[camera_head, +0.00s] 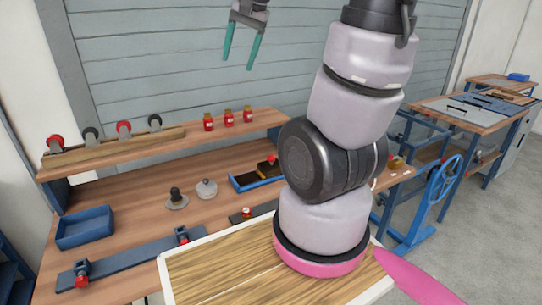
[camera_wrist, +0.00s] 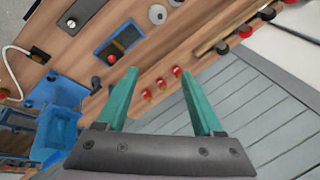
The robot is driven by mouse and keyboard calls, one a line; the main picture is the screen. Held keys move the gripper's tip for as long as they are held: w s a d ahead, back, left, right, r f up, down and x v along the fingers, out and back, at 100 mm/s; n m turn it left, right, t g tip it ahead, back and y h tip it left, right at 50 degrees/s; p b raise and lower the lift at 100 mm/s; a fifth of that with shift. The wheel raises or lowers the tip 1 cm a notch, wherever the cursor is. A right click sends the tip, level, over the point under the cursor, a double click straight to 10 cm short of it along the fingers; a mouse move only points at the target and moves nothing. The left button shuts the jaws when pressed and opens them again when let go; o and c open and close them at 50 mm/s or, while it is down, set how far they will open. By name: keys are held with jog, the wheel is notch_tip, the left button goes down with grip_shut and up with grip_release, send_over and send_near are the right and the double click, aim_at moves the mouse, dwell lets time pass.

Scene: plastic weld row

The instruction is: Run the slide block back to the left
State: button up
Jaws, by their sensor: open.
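A dark block with a red knob, which looks like the slide block (camera_head: 268,169), sits at the right end of a blue-edged dark track (camera_head: 243,182) on the bench. My arm stands just right of it. In the wrist view the block (camera_wrist: 112,48) shows at the lower-left end of the track (camera_wrist: 127,34), upper left of my fingers. My gripper (camera_head: 240,60) is open and empty, high above the bench in front of the grey wall, well clear of the block. Its two green fingers (camera_wrist: 159,75) are spread apart in the wrist view.
Several red jars (camera_head: 228,118) stand on the raised shelf (camera_head: 175,140) behind the track. A grey lidded disc (camera_head: 206,189), a dark-knobbed disc (camera_head: 176,199) and a blue bin (camera_head: 85,228) are to the left. A clamp rail (camera_head: 130,260) lies at the front.

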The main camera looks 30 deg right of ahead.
jog(key=w+d+f+m+g, duration=0.35)
jog(key=w+d+f, duration=0.25)
jog(key=w+f, duration=0.4)
jog(key=d+f+m+g, duration=0.1)
jog(key=d+f, duration=0.2)
jog(key=f, duration=0.6)
jog(key=w+d+f+m+g+h, duration=0.1)
jog(key=d+f, duration=0.2)
jog(key=f, duration=0.7)
jog(key=d+f+m+g+h, duration=0.1)
jog(key=d+f+m, duration=0.1)
jog(key=f, duration=0.8)
jog(key=shift+w+d+f, duration=0.1)
jog(key=shift+w+d, duration=0.3)
jog(key=shift+d, duration=0.45)
grip_shut()
